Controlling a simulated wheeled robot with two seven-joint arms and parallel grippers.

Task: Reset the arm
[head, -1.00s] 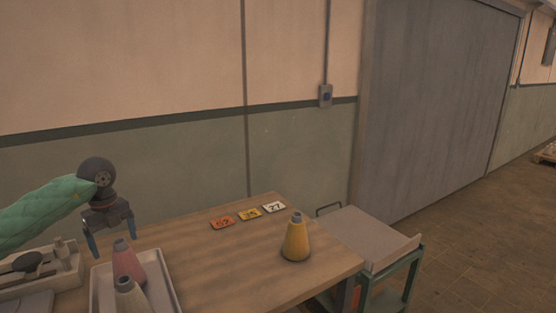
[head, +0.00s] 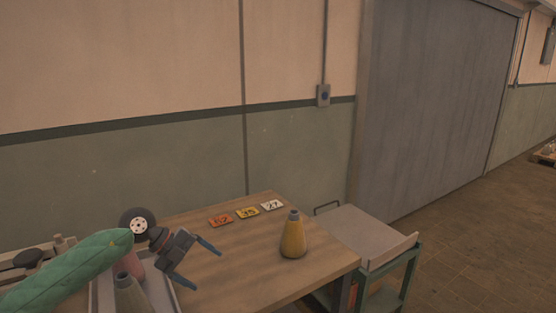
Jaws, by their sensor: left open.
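My left arm, in a green quilted sleeve, comes in from the lower left. Its gripper (head: 203,263) is open and empty, its two blue-grey fingers pointing right and down. It is above the wooden table, right of the tray (head: 172,291) and left of the yellow cone (head: 293,236). The yellow cone stands upright on the table, apart from the gripper. In the tray stand a pink cone (head: 133,264), partly hidden by my arm, and a grey-beige cone (head: 130,295). My right gripper is not in view.
Orange (head: 220,220), yellow (head: 247,212) and white (head: 272,205) number cards lie near the table's (head: 245,260) back edge. A cart (head: 365,235) stands right of the table. A box with tools (head: 30,262) is at far left. The table's middle is clear.

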